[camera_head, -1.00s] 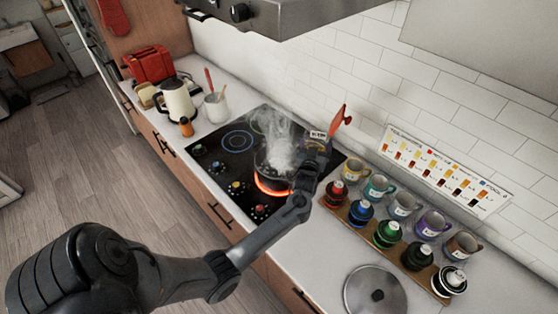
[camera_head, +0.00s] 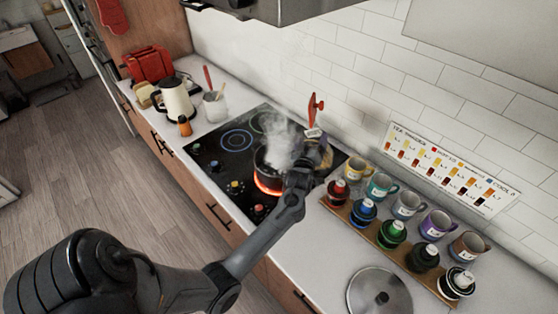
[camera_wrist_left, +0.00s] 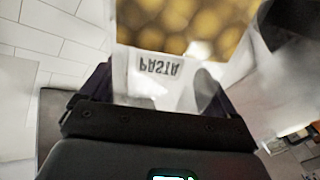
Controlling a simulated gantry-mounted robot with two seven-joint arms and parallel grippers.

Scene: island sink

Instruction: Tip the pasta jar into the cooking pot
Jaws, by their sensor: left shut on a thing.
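The pasta jar (camera_head: 322,158) is held over the right side of the hob in the head view, with a red piece standing up at its top. In the left wrist view its white label (camera_wrist_left: 158,66) reads PASTA upside down, with blurred golden pasta (camera_wrist_left: 185,25) beyond it. My left gripper (camera_head: 303,166) is shut on the jar; in the left wrist view its fingers are on either side of the label. The cooking pot (camera_head: 262,180) sits left of the gripper on a glowing burner, partly hidden by steam and my arm. My right gripper is not in view.
Coloured mugs (camera_head: 380,186) and a rack of dark bottles (camera_head: 391,234) stand right of the hob. A pot lid (camera_head: 379,292) lies in front. A kettle (camera_head: 176,100), utensil crock (camera_head: 215,106) and red toaster (camera_head: 150,63) stand at left. A hood (camera_head: 270,12) hangs above.

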